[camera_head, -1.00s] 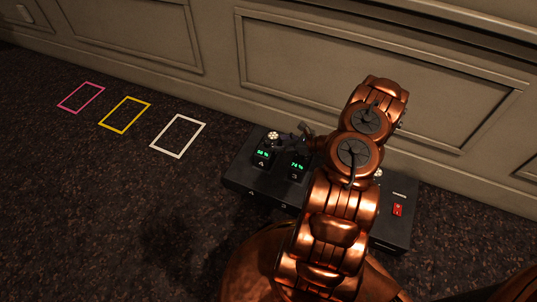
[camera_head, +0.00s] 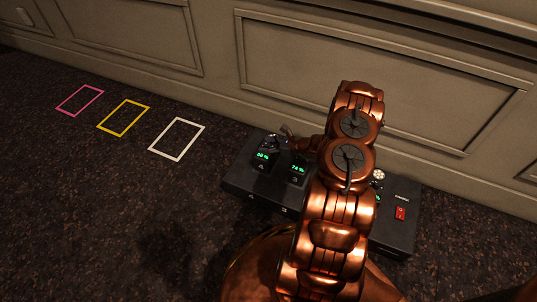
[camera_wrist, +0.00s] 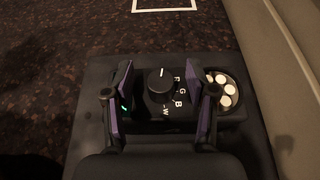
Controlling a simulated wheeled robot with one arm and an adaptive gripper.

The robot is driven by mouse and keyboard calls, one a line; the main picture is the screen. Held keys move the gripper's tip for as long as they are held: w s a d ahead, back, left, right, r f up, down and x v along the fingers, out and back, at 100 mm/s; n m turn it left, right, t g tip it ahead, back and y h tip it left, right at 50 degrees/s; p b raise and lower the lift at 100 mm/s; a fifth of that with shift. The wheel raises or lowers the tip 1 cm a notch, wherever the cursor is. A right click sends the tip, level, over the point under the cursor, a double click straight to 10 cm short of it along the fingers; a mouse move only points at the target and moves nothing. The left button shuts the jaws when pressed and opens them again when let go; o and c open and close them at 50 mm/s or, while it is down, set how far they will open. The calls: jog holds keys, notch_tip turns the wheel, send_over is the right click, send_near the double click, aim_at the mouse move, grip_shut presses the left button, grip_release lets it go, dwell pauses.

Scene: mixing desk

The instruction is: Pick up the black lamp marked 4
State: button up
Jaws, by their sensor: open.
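The black lamp with the mark that looks like a 4 (camera_head: 261,166) stands at the left end of a black desk unit, its green display reading about 58%. In the wrist view this lamp (camera_wrist: 160,86) shows a round knob with the letters R, G, B and W, and a round cluster of pale LEDs on its right. My gripper (camera_head: 280,138) is at the lamp's top end in the head view, partly hiding it. In the wrist view my gripper (camera_wrist: 168,80) is open, one finger on each side of the knob section. I cannot tell whether the fingers touch it.
A second black lamp (camera_head: 297,172), marked 3 and reading 74%, stands close to the right. The black desk unit (camera_head: 240,180) carries a red switch (camera_head: 400,213). White (camera_head: 154,150), yellow (camera_head: 100,124) and pink (camera_head: 60,107) outlines lie on the carpet. A panelled wall (camera_head: 380,70) rises behind.

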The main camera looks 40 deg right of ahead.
grip_shut()
dwell(0.4)
